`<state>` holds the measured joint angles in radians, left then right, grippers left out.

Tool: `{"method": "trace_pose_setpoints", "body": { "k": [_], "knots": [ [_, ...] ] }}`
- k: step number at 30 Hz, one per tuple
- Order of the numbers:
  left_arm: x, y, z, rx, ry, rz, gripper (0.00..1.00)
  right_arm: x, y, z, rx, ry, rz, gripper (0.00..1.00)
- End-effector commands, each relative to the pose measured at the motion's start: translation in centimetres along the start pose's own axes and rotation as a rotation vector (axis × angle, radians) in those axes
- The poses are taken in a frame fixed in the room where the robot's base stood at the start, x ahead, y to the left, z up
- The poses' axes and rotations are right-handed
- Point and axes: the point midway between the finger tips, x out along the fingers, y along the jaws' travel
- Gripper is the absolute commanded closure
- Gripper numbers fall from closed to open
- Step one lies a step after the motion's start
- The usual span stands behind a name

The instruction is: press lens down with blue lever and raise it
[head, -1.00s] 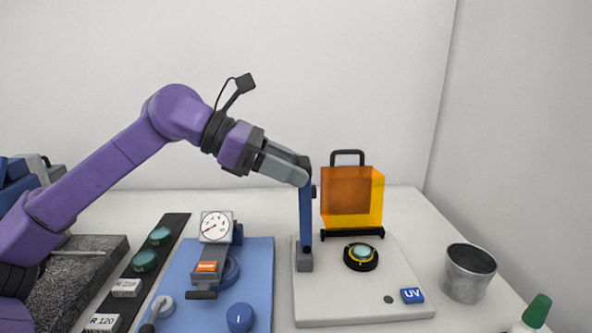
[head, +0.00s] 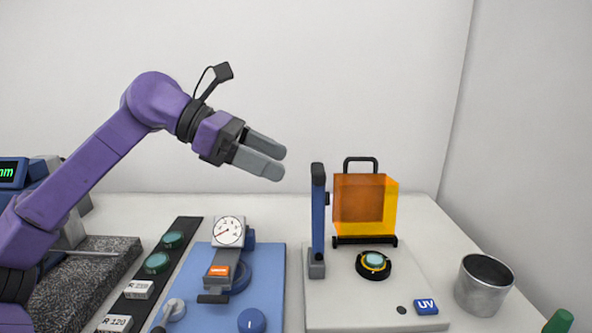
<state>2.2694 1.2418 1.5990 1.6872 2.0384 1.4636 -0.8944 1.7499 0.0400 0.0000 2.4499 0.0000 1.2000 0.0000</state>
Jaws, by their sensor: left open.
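The blue lever (head: 318,215) stands upright on a grey block at the left edge of a pale base plate (head: 350,305). Its dark top is free. The lens (head: 375,261), a small teal disc in a brass-coloured ring, sits in a round black holder on the plate, right of the lever and in front of the orange shield. My left gripper (head: 274,158) is open and empty, in the air to the left of the lever's top and apart from it. My right gripper is not in view.
The orange shield (head: 365,205) with a black handle stands behind the lens. A blue UV button (head: 426,307) is at the plate's front right. A metal cup (head: 484,285) stands further right. A dial gauge (head: 228,232) on a blue base is at left.

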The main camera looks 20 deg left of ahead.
Motion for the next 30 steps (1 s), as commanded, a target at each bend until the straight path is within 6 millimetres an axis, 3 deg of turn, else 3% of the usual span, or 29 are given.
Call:
{"method": "trace_pose_setpoints", "body": {
  "k": [3,9,30],
  "knots": [
    [-2.6,0.0,0.1,-0.001,-0.003,0.002,0.19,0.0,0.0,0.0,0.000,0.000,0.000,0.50],
    [-4.6,0.0,0.0,0.000,0.000,0.001,0.19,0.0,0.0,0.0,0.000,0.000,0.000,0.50],
    [-4.8,0.0,-0.1,-0.001,0.001,0.002,0.19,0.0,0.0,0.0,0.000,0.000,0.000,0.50]
  ]
}}
